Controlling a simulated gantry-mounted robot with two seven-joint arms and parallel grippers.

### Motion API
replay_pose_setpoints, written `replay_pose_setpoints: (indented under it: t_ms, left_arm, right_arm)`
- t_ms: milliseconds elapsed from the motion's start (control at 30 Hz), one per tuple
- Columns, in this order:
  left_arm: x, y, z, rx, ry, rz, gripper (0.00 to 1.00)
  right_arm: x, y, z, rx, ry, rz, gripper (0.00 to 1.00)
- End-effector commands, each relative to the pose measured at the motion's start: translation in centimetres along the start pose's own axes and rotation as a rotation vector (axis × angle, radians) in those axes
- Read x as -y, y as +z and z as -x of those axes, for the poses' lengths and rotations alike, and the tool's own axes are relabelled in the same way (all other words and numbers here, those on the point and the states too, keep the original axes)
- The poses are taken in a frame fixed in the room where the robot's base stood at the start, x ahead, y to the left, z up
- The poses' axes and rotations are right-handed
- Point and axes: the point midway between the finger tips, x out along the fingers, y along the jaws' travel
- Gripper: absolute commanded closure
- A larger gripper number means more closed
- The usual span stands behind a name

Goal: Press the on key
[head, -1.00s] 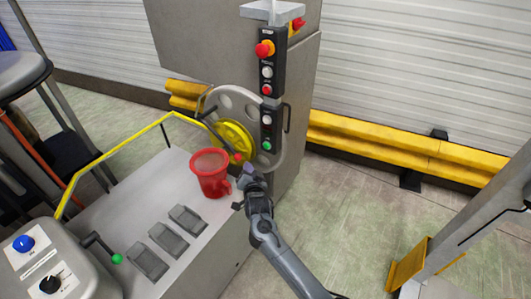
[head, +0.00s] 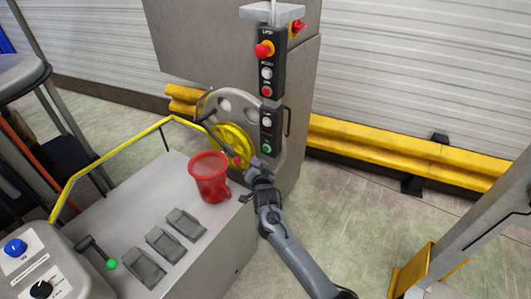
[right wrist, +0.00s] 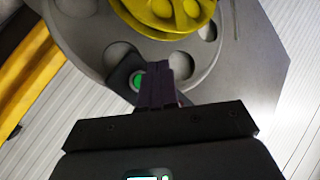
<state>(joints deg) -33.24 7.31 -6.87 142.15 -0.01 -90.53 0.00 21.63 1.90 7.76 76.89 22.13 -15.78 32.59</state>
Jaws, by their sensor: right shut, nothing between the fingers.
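A black hanging control panel (head: 268,95) stands in front of the grey machine. Its lowest button is a green key (head: 267,148), which also shows in the right wrist view (right wrist: 138,81) just left of the fingertips. The small lettering is too blurred to read surely. My right gripper (head: 256,162) is shut and empty, just below the green key. In the right wrist view its dark fingers (right wrist: 157,75) point at the panel's lower end and partly cover it. I cannot tell whether they touch it. My left gripper is not in view.
A red cup (head: 209,182) stands on the grey bench beside my right gripper. Behind are a yellow wheel (head: 232,143) and a lever. Other panel buttons include a red mushroom knob (head: 263,50), a white one (head: 266,73) and a red one (head: 266,91).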

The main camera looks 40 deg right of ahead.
Motion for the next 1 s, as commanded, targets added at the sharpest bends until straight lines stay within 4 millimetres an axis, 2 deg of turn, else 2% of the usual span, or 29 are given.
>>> replay_pose_setpoints:
  t_ms: [100,400,1000]
  left_arm:
    - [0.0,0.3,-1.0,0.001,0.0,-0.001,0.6]
    - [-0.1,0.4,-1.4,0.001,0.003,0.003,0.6]
    - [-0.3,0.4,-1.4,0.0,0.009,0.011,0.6]
  right_arm:
    - [-0.9,-0.6,-1.1,-0.001,0.001,0.001,1.0]
    - [-1.9,-1.8,-2.6,0.0,0.001,0.0,1.0]
    - [-2.1,-2.1,-2.8,0.001,0.001,0.0,1.0]
